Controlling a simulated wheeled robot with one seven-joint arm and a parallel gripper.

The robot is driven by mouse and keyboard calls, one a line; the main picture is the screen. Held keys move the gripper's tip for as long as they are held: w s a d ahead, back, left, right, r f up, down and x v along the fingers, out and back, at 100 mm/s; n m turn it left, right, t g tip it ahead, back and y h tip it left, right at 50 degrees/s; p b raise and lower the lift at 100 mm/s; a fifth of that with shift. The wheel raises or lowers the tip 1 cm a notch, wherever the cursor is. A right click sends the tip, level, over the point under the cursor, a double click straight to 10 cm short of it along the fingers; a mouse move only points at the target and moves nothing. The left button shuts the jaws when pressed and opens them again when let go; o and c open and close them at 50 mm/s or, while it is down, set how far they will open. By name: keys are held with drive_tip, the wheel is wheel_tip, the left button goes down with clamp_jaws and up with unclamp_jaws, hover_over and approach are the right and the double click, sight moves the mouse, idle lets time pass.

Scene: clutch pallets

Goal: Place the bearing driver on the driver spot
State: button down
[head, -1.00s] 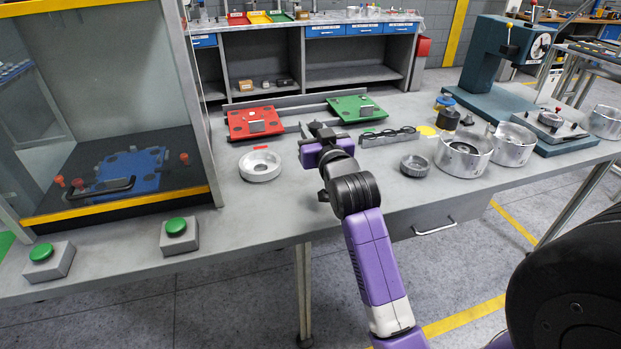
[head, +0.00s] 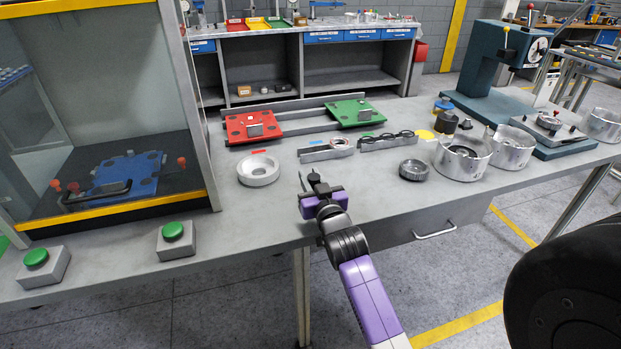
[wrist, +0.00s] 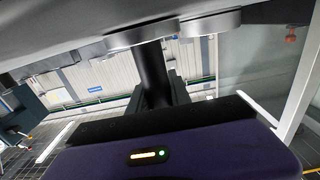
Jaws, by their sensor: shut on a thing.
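My gripper (head: 318,191) is over the front part of the grey workbench (head: 350,200). It is shut on a dark, slim piece, which I take to be the bearing driver (head: 314,177); only its upper end shows in the head view. In the wrist view, a black cylinder (wrist: 152,75) stands between the jaws, reaching toward a grey disc edge (wrist: 140,33). I cannot tell whether the disc belongs to it. A flat yellow round patch (head: 425,134) lies on the bench at the right; I cannot tell whether it is the driver spot.
A pale ring (head: 258,169) lies left of my gripper, a dark ring (head: 413,169) right. Behind are low racks (head: 326,151), a red plate (head: 254,126) and a green plate (head: 355,112). Metal housings (head: 462,158) and a press (head: 490,75) stand right, a glazed cabinet (head: 110,120) left.

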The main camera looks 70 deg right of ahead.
drive_tip(key=shift+r, duration=0.1)
drive_tip(key=c, duration=1.5)
unclamp_jaws()
drive_tip(key=shift+f, duration=0.25)
drive_tip(key=o, duration=0.3)
drive_tip(key=shift+a+r, duration=0.1)
drive_tip(key=shift+r, duration=0.05)
